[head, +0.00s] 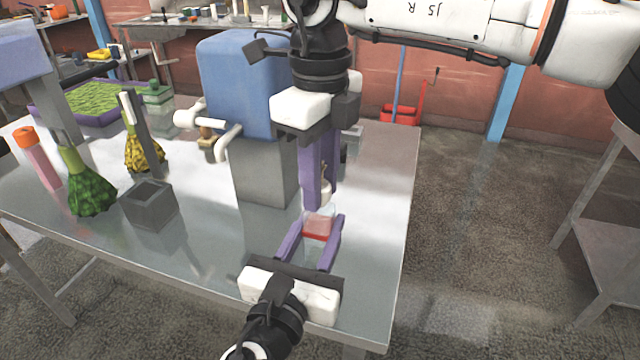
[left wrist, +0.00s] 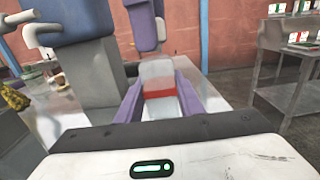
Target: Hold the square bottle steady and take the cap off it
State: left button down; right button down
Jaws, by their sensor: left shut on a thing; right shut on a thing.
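The square bottle (head: 319,222) is clear with a red layer low down, upright near the table's right front edge. My left gripper (head: 312,243) is shut on it, one purple finger on each side; the bottle also shows between these fingers in the left wrist view (left wrist: 159,80). My right gripper (head: 321,197) points down from above, just over the bottle, its purple fingers shut on a small pale cap (head: 325,190), partly hidden by the near finger. In the left wrist view a narrow gap seems to show between the right fingers (left wrist: 150,48) and the bottle top.
A blue and grey machine (head: 240,90) stands just left of the right gripper. A grey square container (head: 150,205), a green flask (head: 88,190), a yellow flask (head: 143,152) and an orange-capped bottle (head: 38,160) stand further left. The table (head: 375,190) is clear right of the bottle.

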jog(key=shift+r, duration=0.75)
jog(key=shift+r, duration=2)
pick_arm(q)
jog(key=c, duration=1.1)
grip_release()
jog(key=shift+s, duration=0.1)
